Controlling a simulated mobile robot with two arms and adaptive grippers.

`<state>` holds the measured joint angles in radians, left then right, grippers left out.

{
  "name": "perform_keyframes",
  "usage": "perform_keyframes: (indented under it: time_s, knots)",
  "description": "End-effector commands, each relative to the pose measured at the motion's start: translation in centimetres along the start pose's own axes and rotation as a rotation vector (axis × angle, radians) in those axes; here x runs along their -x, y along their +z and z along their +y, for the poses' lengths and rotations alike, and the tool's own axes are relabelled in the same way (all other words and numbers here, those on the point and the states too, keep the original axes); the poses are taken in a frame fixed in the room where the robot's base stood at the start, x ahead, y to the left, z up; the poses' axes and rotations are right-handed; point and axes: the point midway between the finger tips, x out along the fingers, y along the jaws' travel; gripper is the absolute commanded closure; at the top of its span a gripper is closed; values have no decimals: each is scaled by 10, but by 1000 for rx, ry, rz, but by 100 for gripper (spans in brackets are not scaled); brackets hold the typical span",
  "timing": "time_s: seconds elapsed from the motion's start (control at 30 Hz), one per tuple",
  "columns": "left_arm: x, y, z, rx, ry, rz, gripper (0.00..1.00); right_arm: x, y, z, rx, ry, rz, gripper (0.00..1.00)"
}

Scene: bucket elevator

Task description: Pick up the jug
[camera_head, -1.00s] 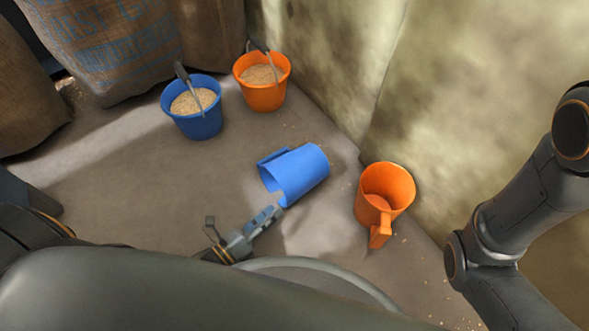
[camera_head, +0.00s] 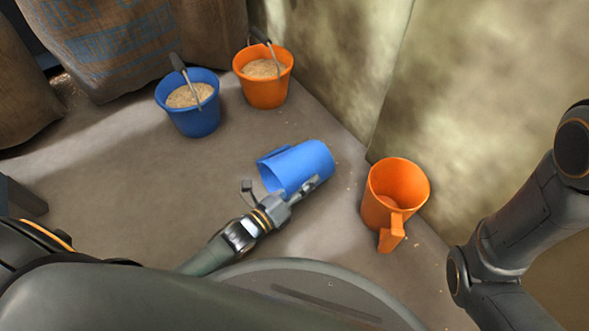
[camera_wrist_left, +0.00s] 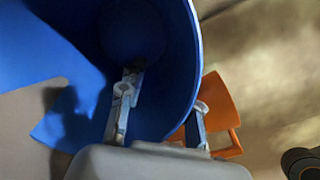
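A blue jug (camera_head: 300,165) lies on its side on the floor, its mouth facing my left gripper (camera_head: 298,190). That gripper is at the rim with its fingers apart. In the left wrist view, one finger reaches inside the blue jug (camera_wrist_left: 180,30) and the other is outside, with the jug's wall between them. I cannot tell whether either finger touches the wall. An orange jug (camera_head: 397,185) stands upright to the right, its handle toward me; part of it shows behind the outer finger in the left wrist view (camera_wrist_left: 218,98). My right gripper is out of view.
A blue bucket (camera_head: 192,118) and an orange bucket (camera_head: 264,92), both holding grain, stand at the back. Burlap sacks (camera_head: 125,45) are behind them. A stained wall (camera_head: 440,90) rises close to the right of the jugs. The floor left of the blue jug is clear.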

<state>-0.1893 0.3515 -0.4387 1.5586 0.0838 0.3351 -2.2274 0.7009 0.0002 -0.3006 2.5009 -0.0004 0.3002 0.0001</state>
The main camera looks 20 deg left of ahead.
Motion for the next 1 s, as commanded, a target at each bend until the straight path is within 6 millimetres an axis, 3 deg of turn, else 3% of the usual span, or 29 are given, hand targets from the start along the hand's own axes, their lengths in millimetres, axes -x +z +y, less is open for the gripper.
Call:
perform_keyframes:
  time_s: [0.33, 0.5, 1.0]
  knots:
    - [-9, 0, -1, 0, 0, 1, 66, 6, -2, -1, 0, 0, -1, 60]
    - [-9, 0, -1, 0, 0, 1, 99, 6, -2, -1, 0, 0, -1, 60]
    - [-9, 2, -1, 0, 1, 1, 100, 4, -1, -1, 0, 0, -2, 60]
